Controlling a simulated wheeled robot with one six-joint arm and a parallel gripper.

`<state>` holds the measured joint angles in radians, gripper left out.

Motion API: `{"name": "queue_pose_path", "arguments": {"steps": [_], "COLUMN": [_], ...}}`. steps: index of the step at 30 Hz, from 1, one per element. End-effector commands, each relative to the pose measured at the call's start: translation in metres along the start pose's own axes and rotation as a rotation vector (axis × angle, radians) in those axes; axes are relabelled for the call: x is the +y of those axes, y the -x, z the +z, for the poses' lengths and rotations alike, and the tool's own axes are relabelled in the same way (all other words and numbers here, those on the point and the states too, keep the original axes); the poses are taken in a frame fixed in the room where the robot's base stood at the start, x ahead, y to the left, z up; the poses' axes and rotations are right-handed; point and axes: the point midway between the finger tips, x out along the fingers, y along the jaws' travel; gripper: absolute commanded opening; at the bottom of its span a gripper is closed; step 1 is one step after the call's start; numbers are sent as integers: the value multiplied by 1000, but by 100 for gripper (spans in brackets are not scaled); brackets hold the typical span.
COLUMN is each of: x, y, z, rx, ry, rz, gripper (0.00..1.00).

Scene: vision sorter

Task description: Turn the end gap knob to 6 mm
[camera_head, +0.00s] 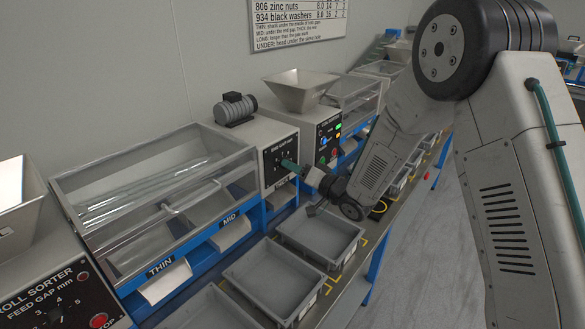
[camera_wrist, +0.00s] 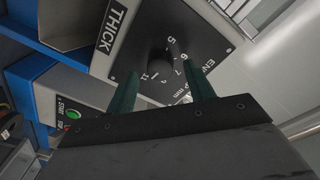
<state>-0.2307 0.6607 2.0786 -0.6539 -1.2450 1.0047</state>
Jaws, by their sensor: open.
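The end gap knob (camera_wrist: 158,58) is a dark round knob on a black dial plate (camera_wrist: 200,42) with white numbers; 5, 6, 7, 9 and 11 can be read in the wrist view. Its pointer is too dark to read. My gripper (camera_wrist: 159,67) has its two green fingers apart, one on each side of the knob in the picture. I cannot tell whether they touch it. In the head view the gripper (camera_head: 288,164) is at the end gap panel (camera_head: 275,155), and the knob is hidden behind the fingers.
The THICK chute (camera_head: 281,189) is just below the panel. A control box with lit buttons (camera_head: 325,135) stands to the right. Grey trays (camera_head: 318,268) line the bench below. The clear-covered roll sorter (camera_head: 150,160) is at the left.

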Motion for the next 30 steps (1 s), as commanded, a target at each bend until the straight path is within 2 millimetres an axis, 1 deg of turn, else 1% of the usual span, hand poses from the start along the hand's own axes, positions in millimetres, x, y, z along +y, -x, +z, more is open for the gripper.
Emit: {"name": "queue_pose_path", "arguments": {"steps": [1, 4, 13, 14, 15, 18, 25, 30], "x": [0, 0, 0, 0, 0, 0, 0, 0], "y": [-6, -13, -15, -15, -15, -15, -15, -15], "z": [0, -1, -1, -1, -1, -1, -1, 0], "rx": [0, 2, 1, 1, 1, 1, 2, 4], "ry": [0, 0, 0, 0, 0, 0, 9, 55], "rz": [-1, 0, 1, 1, 1, 1, 1, -1], "gripper": [53, 53, 53, 45, 34, 8, 9, 9]}}
